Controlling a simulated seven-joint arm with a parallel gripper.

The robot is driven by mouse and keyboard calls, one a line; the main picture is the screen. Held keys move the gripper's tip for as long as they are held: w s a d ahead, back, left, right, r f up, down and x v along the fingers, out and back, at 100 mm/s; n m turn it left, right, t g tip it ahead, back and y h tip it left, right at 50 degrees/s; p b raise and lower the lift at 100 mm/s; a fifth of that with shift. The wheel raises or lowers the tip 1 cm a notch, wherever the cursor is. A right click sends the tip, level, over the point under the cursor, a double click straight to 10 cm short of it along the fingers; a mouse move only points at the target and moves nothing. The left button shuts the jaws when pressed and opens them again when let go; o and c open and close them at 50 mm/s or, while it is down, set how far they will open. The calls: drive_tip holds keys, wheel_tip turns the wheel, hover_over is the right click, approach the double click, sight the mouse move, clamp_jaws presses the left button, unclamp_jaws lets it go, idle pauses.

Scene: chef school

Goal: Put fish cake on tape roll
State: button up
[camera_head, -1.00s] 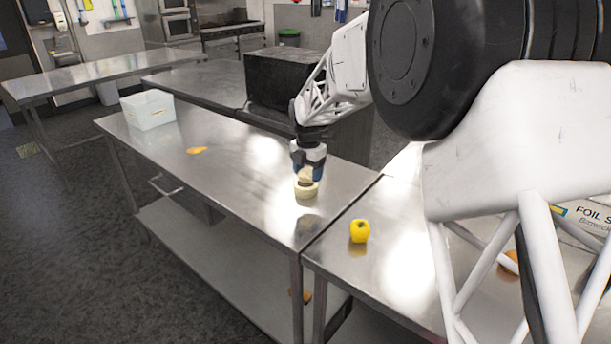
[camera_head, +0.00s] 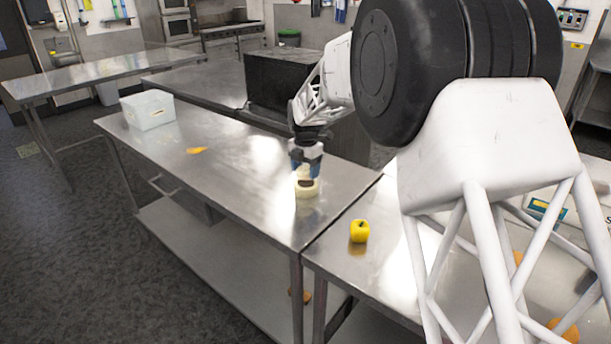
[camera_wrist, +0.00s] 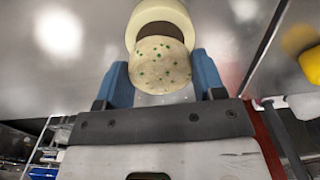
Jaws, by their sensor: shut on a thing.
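My gripper (camera_head: 306,162) is shut on the fish cake (camera_wrist: 160,66), a pale round piece with green specks. In the wrist view the fish cake sits between the two blue fingers. The tape roll (camera_head: 307,190), a cream ring with a dark inside, lies flat on the steel table below the gripper. It also shows in the wrist view (camera_wrist: 160,12), partly hidden behind the fish cake. The fish cake overlaps the tape roll in both views; I cannot tell whether they touch.
A yellow fruit or pepper (camera_head: 359,231) is on the adjoining table at the right. An orange piece (camera_head: 197,150) and a white bin (camera_head: 148,111) are farther left on the steel table (camera_head: 235,190). A black box (camera_head: 285,80) stands behind. The table between is clear.

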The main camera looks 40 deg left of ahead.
sight(306, 169)
drive_tip(key=shift+f, duration=1.2)
drive_tip(key=shift+f, duration=0.1)
drive_tip(key=o, duration=0.9)
wheel_tip(306, 169, up, 12)
drive_tip(key=shift+r, duration=0.15)
drive_tip(key=shift+d, duration=0.1)
idle(0.4)
